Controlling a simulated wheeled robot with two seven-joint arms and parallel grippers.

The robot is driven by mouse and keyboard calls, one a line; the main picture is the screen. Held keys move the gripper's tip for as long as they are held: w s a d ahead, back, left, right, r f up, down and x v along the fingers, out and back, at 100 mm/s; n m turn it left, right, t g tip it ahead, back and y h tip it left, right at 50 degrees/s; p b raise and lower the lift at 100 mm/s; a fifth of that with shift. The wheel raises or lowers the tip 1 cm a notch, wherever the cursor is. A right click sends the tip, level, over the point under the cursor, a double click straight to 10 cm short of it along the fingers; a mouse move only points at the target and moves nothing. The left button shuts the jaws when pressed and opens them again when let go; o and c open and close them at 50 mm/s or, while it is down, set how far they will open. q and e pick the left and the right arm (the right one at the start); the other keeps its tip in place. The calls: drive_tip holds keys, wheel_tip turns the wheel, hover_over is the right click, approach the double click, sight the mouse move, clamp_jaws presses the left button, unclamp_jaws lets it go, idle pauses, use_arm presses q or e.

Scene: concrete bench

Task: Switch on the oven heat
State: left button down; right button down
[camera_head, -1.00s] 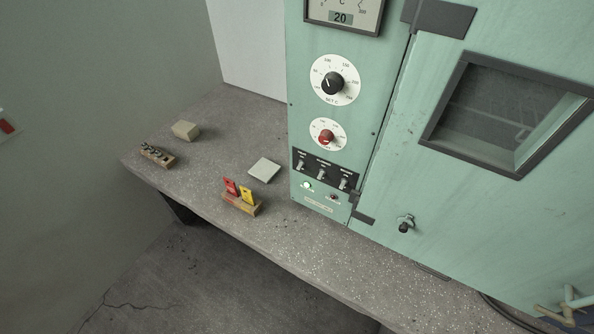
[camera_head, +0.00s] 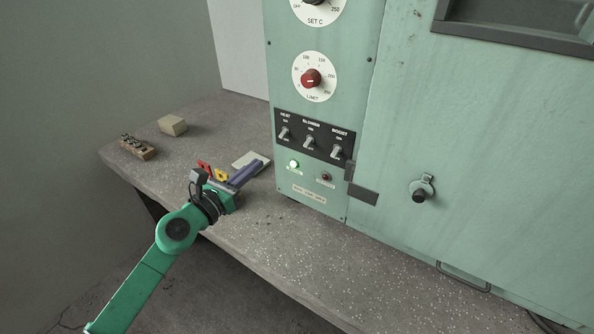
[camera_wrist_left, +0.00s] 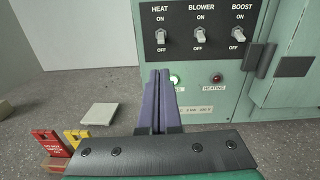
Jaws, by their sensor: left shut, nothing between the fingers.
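The HEAT switch (camera_head: 284,133) is the leftmost of three toggles on the black strip of the green oven's panel. In the left wrist view the HEAT switch (camera_wrist_left: 160,37) has ON above and OFF below, and its lever appears to point down. Below the strip a green lamp (camera_head: 293,164) is lit; the HEATING lamp (camera_wrist_left: 217,78) looks dark red. My left gripper (camera_head: 259,164) is shut and empty, its purple fingers in front of the panel, below and left of the switch and apart from it. My right gripper is out of view.
Red and yellow tags (camera_head: 206,171) stand close beside my left gripper, partly hidden by it. A pale flat slab (camera_head: 245,158) lies behind the fingers. A beige block (camera_head: 172,125) and a small wooden rack (camera_head: 138,147) sit further left. The bench front (camera_head: 330,262) is clear.

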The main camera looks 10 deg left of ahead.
use_arm(q)
drive_tip(key=p, duration=0.2)
approach(287, 138)
drive_tip(key=shift+m, duration=0.3)
drive_tip(key=x, duration=0.5)
drive_tip(key=shift+w+f, duration=0.1)
drive_tip(key=shift+w, duration=0.15)
drive_tip(key=shift+w+d, duration=0.15)
drive_tip(key=shift+w, duration=0.2)
